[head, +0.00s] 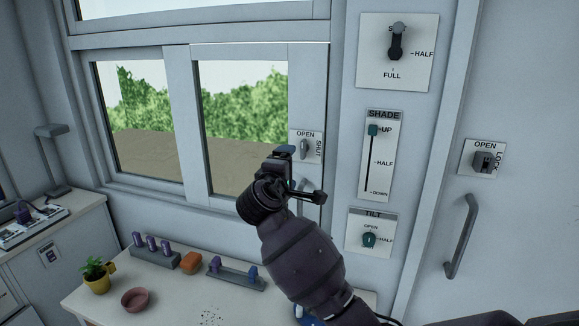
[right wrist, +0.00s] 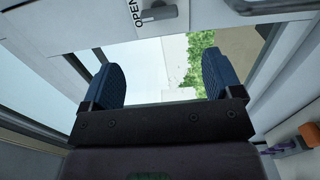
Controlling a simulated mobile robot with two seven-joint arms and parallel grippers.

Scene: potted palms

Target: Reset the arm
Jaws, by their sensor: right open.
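My right arm (head: 300,258) reaches up from the bottom of the head view toward the window frame. My right gripper (head: 300,172) is at its end, in front of the frame just below the OPEN/SHUT latch (head: 304,148). In the right wrist view its two blue fingertips (right wrist: 165,78) stand wide apart with nothing between them. The latch (right wrist: 158,14) shows at the top of that view, beyond the fingers. Contact with the frame cannot be told. My left gripper is not in view.
To the right are shade (head: 378,155) and tilt (head: 370,233) panels and a door handle (head: 461,237).

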